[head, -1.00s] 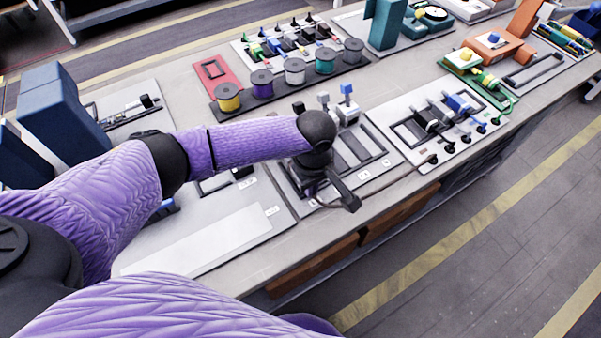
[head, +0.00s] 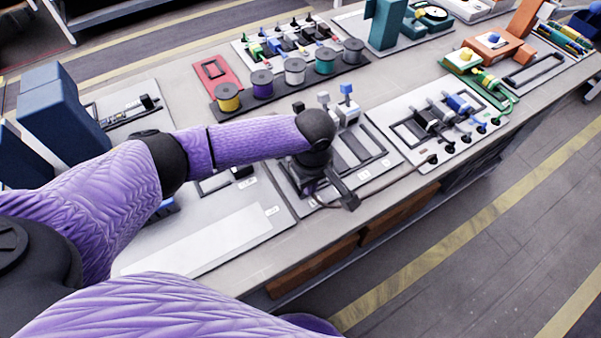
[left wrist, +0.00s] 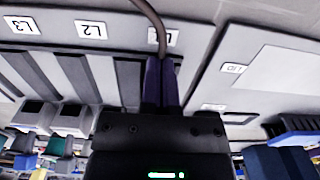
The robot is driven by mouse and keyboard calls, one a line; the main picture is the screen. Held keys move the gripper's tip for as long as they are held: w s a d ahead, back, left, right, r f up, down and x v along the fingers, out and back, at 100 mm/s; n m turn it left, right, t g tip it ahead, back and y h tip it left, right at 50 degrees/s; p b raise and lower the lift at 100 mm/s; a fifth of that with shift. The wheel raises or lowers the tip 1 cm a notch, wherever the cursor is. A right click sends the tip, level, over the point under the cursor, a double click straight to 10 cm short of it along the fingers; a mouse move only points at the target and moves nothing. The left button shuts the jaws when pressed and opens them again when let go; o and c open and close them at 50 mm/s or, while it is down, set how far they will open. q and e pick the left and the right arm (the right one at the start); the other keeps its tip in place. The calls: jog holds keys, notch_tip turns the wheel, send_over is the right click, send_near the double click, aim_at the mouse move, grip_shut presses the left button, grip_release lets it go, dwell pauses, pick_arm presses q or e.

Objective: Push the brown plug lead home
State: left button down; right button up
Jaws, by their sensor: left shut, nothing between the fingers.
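My left gripper (head: 312,187) is over the front left part of the slotted panel in the head view. In the left wrist view, its two dark purple fingers (left wrist: 162,82) are together, with nothing seen between them. The brown lead (head: 385,181) curves along the front of the panel from beneath my gripper to the right. In the left wrist view the brown lead (left wrist: 153,22) runs down to the fingertips, beside a partly covered label. The end of the lead and any plug are hidden by my fingers, so I cannot tell how deep it sits. My right gripper is not in view.
The slotted panel (head: 385,163) has dark rails, with a blue-topped block (head: 347,108) behind. A row of spools (head: 295,72) stands further back. A panel with black plugs (head: 440,118) lies to the right. A pale plate (head: 215,238) lies at front left.

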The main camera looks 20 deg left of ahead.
pick_arm(q)
jog(key=shift+w+a, duration=0.9)
jog(key=shift+a, duration=0.3)
dwell(0.3)
jog(key=shift+s+d+r+p, duration=0.15)
jog(key=shift+s+d+p, duration=0.3)
jog(key=shift+p, duration=0.4)
notch_tip(320, 180, up, 7)
jog(key=p, duration=0.8)
jog(key=shift+w, duration=0.1)
jog(key=shift+f, duration=0.2)
